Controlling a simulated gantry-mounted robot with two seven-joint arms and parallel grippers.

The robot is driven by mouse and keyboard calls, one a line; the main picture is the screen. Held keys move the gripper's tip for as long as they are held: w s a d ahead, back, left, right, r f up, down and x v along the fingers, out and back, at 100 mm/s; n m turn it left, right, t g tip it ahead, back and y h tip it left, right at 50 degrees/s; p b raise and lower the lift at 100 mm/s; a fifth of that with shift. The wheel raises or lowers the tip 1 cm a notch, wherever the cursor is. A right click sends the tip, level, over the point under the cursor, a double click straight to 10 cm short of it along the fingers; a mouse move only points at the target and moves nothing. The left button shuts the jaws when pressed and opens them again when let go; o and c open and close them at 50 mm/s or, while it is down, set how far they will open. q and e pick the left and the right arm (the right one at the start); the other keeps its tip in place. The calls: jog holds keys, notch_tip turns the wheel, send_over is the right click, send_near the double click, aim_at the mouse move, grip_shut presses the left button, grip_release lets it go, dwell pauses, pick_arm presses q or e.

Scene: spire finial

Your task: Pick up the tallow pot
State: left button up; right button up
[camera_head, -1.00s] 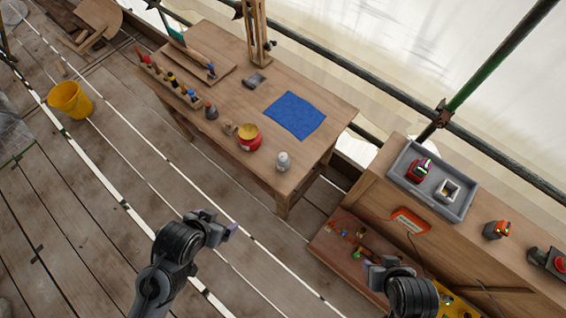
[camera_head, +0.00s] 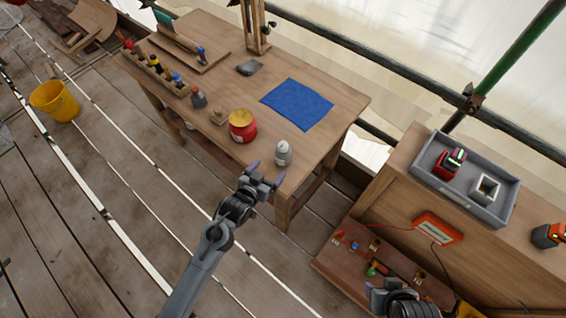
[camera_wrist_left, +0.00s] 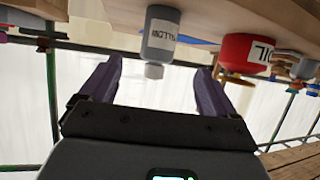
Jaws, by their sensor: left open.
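The tallow pot (camera_head: 283,157) is a small grey bottle with a pale top and a label. It stands upright near the front right edge of the wooden table (camera_head: 215,65). In the left wrist view the picture is upside down, and the tallow pot (camera_wrist_left: 160,38) shows its label between and beyond the fingers. My left gripper (camera_head: 266,173) is open and empty, just in front of the pot and apart from it. It also shows in the left wrist view (camera_wrist_left: 157,80). My right gripper (camera_head: 376,290) is low at the right, its fingers unclear.
A red oil pot (camera_head: 242,131) with a yellow lid stands left of the tallow pot. A blue cloth (camera_head: 297,104) lies behind. A rack of bottles (camera_head: 160,74) is further left. A grey tray (camera_head: 500,208) stands on the right bench. A yellow bucket (camera_head: 55,101) is on the floor.

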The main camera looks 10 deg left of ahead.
aim_at(279, 158)
pick_arm(q)
jog(key=shift+w+f, duration=0.1)
jog(key=shift+w, duration=0.4)
jog(key=x, duration=0.2)
jog(key=b+x, duration=0.1)
jog(key=x, duration=0.2)
jog(key=shift+d+r, duration=0.1)
jog(key=shift+r, duration=0.15)
jog(key=shift+w+d+f, duration=0.2)
jog(key=shift+w+f, duration=0.15)
jog(key=shift+w, duration=0.15)
jog(key=shift+b+x, duration=0.45)
jog(key=shift+x, duration=1.7)
jog(key=shift+d, duration=0.15)
jog(key=c, duration=1.1)
